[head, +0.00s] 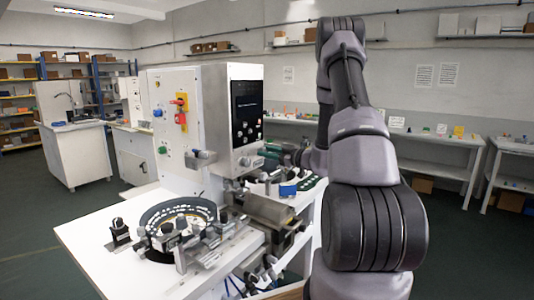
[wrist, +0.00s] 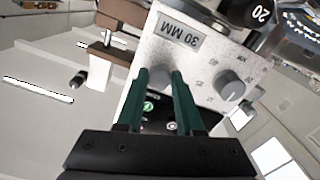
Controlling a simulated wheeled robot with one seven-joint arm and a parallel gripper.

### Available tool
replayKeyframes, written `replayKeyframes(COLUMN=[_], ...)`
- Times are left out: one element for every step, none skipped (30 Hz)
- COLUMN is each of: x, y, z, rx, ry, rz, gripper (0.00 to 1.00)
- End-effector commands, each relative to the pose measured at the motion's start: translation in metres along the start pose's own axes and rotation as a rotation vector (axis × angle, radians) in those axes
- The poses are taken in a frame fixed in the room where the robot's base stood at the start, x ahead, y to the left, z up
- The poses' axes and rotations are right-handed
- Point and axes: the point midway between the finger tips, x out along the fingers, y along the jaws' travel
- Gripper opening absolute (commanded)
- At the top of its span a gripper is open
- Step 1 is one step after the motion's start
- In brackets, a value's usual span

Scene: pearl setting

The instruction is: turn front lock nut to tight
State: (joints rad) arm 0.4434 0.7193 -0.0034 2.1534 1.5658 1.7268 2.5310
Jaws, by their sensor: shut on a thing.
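My gripper (wrist: 160,78) has two green fingers close together in the wrist view, shut on a small part that I take to be the front lock nut. The nut itself is mostly hidden between the fingertips, so I cannot tell how far it is turned. The fingers reach up against a pale metal plate with a "30 MM" label (wrist: 181,30). In the head view my gripper (head: 272,152) points left at the lower right of the white machine (head: 230,100), just below its dark screen.
A round feeder bowl (head: 148,218) stands on the white table (head: 90,240). A metal block (head: 268,212) and a blue piece (head: 288,190) lie below my gripper.

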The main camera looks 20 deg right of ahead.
Motion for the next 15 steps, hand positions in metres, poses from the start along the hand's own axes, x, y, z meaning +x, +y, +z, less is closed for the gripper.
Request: replayKeyframes(x=[-0.0015, -0.0015, -0.0015, -0.0016, -0.0016, -0.0016, -0.0016, -0.0016, -0.0016, -0.0016, -0.0016, -0.0016, -0.0016, -0.0016, -0.0016], y=[0.0, 0.0, -0.0001, -0.0001, -0.0001, -0.0001, -0.0002, -0.0002, -0.0002, -0.0002, -0.0002, -0.0003, -0.0003, -0.0003, -0.0004], z=[0.0021, 0.0021, 0.0021, 0.0022, 0.0022, 0.0022, 0.0022, 0.0023, 0.0023, 0.0023, 0.0023, 0.0023, 0.0023, 0.0023, 0.0024], rx=[0.007, 0.01, 0.014, 0.016, 0.018, 0.019, 0.019, 0.019, 0.019, 0.019, 0.019, 0.019, 0.019, 0.019, 0.019], ry=[-0.005, -0.005, -0.005, -0.005, -0.005, -0.005, -0.005, -0.005, -0.005, -0.005, -0.005, -0.006, -0.006, -0.006, -0.006], rz=[0.001, 0.001, 0.001, 0.001, 0.001, 0.001, 0.001, 0.001, 0.0, 0.0, 0.0, 0.0, 0.0, 0.0, 0.0], gripper=[0.0, 0.0, 0.0, 0.0, 0.0, 0.0, 0.0, 0.0, 0.0, 0.0, 0.0, 0.0, 0.0, 0.0, 0.39])
